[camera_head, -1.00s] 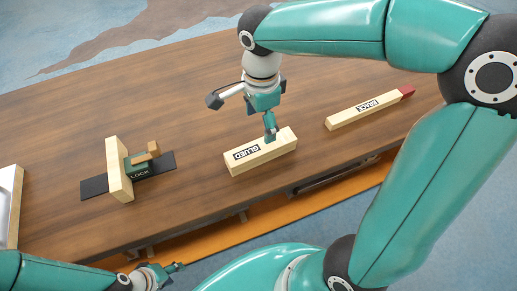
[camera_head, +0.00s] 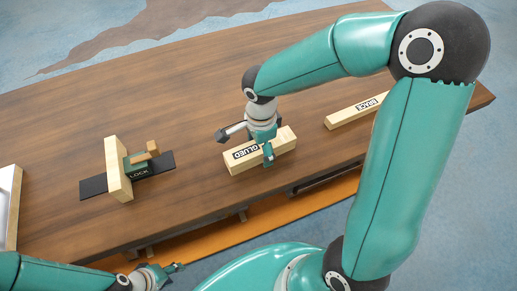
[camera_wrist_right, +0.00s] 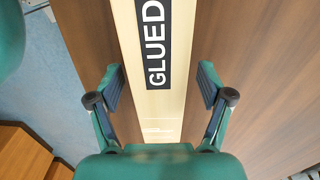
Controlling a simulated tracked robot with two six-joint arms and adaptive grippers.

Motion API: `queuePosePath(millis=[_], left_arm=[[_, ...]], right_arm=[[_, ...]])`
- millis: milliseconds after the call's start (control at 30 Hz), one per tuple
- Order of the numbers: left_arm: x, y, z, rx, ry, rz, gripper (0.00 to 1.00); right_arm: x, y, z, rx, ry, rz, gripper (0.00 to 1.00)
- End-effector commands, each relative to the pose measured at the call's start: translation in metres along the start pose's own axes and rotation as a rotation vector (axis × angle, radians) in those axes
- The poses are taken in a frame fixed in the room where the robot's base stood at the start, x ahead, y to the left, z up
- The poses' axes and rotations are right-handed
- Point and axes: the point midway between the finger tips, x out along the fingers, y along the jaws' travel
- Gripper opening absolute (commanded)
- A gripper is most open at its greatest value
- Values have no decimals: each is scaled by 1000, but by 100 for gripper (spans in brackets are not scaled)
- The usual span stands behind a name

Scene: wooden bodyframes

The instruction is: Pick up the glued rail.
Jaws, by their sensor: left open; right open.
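The glued rail (camera_head: 236,162) is a pale wooden bar with a black GLUED label, lying on the brown table. My right gripper (camera_head: 267,150) is over the rail near its right part, pointing down. In the right wrist view the rail (camera_wrist_right: 157,110) runs between the two open fingers of my right gripper (camera_wrist_right: 160,88), with a gap on each side. I cannot tell how far down the fingers reach. My left gripper (camera_head: 176,267) is open and empty, off the table's front edge at lower left.
A bar labelled BRACE (camera_head: 345,117) lies to the right, partly hidden by my right arm. A LOCK fixture (camera_head: 138,167) with an upright wooden piece (camera_head: 118,170) stands left of the rail. A white tray (camera_head: 10,205) is at the far left. The table's back is clear.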

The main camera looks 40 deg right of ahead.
Motion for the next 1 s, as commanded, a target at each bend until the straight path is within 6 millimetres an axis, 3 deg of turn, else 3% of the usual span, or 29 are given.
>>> queuePosePath(millis=[167,600,1000], left_arm=[[0,0,0,0,0,0,45],[0,0,0,0,0,0,45],[0,0,0,0,0,0,45]], right_arm=[[0,0,0,0,0,0,76],[0,0,0,0,0,-1,2],[-6,-1,0,-1,0,-3,0]])
